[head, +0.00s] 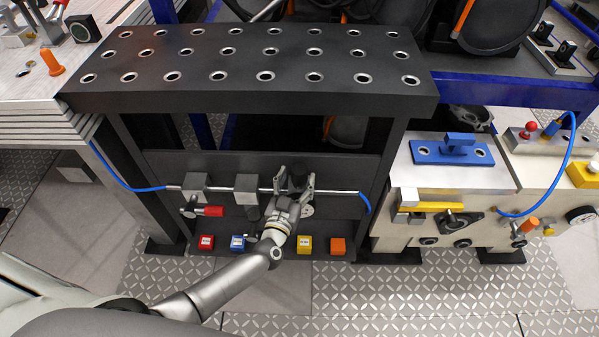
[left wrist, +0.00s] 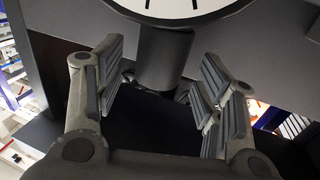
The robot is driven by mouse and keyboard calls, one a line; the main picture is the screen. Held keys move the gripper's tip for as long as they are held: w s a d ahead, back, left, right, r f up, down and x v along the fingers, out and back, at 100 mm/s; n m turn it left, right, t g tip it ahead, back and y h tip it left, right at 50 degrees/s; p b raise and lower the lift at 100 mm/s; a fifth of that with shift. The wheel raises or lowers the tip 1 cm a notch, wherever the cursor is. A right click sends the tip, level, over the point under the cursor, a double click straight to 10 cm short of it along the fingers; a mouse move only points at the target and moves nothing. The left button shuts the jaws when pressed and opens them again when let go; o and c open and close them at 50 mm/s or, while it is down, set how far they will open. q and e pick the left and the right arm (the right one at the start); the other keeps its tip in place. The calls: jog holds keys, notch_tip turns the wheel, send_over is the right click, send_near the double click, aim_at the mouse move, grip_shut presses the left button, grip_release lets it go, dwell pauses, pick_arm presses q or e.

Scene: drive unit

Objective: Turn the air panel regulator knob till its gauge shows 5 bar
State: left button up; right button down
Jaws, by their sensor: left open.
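In the left wrist view a dark, round knob-like cylinder (left wrist: 163,58) stands between the spread fingers of the left gripper (left wrist: 160,75), with gaps showing. The white gauge dial (left wrist: 170,9) is cut off at the top; a few black ticks show, but no needle or numbers. My right gripper is not in view.
A red-handled valve (head: 208,211) and a grey block (head: 247,190) sit left along the pipe. Red (head: 206,242), blue (head: 238,243), yellow (head: 304,244) and orange (head: 338,246) blocks line the ledge below. Blue hoses (head: 130,183) join both pipe ends. The table (head: 245,100) overhangs above.

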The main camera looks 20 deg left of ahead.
aim_at(297, 178)
pick_arm(q)
jog(key=shift+w, duration=1.6)
jog(key=shift+c, duration=0.5)
